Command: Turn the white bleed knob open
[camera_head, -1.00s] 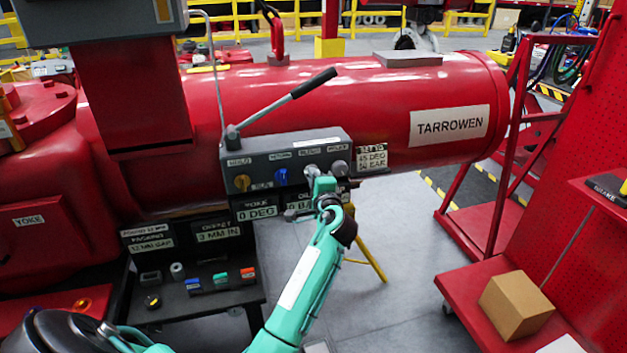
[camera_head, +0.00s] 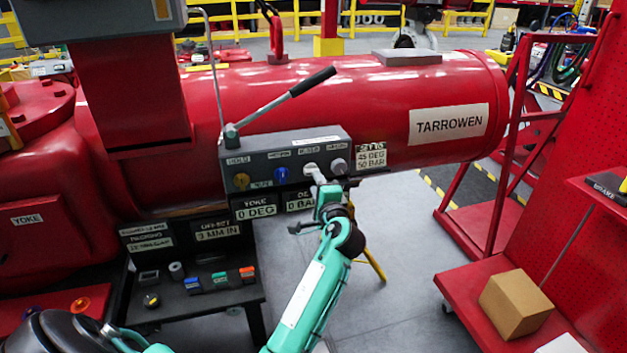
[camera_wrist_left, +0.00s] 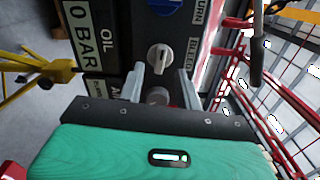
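Contact is not visible. My right gripper is not in view.
A long lever (camera_head: 285,101) rises above the box. A small black table (camera_head: 205,300) stands below. A red cart holds a cardboard box (camera_head: 515,305).

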